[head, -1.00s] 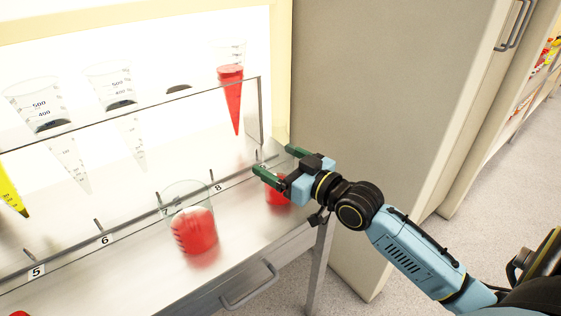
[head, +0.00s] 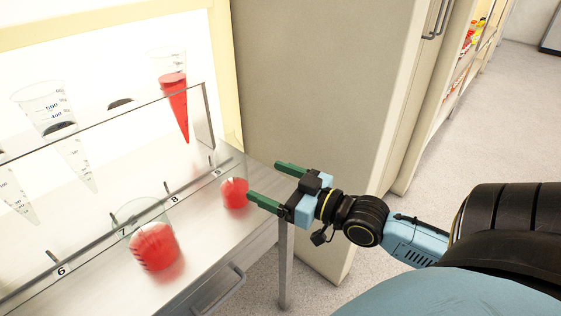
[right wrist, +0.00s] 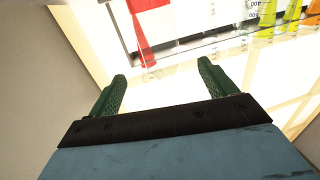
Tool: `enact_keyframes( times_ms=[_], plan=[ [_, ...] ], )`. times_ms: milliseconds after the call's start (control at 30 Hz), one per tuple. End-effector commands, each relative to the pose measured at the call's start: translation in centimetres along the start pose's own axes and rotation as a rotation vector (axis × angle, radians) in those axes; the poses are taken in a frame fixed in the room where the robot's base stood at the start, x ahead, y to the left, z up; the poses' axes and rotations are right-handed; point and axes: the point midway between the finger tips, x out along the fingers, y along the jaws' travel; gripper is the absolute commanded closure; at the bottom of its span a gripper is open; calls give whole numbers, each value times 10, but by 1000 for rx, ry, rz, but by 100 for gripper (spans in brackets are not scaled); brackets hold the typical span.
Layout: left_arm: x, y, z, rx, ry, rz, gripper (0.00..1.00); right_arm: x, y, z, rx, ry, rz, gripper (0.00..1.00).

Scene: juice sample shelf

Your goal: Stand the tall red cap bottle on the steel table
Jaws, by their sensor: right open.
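I cannot make out a tall red cap bottle in either view. The steel table (head: 208,235) is at the left in the head view, with a drawer handle on its front. My right gripper (head: 264,182) is open and empty, near the table's right end, beside a small beaker of red liquid (head: 235,193). In the right wrist view, my right gripper (right wrist: 161,70) has both green fingers apart with nothing between them. My left gripper is not in view.
A larger red-filled beaker (head: 154,248) stands near number 7. A clear rack holds cones, one of them red (head: 175,105). A tall beige cabinet (head: 320,90) stands behind my gripper. A far shelf (head: 470,45) holds small coloured items. Floor is open at right.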

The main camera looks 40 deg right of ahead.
Motion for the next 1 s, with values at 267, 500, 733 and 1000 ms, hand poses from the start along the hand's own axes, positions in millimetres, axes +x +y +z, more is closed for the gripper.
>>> enact_keyframes(
  times_ms=[267,500,733,1000],
  plan=[
    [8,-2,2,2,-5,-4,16,-15,0,0,0,-1,-1,16],
    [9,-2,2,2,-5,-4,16,-15,0,0,0,0,-1,16],
    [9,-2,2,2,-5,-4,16,-15,0,0,0,0,-1,16],
    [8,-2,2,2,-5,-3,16,-15,0,0,0,0,-1,16]
  ],
)
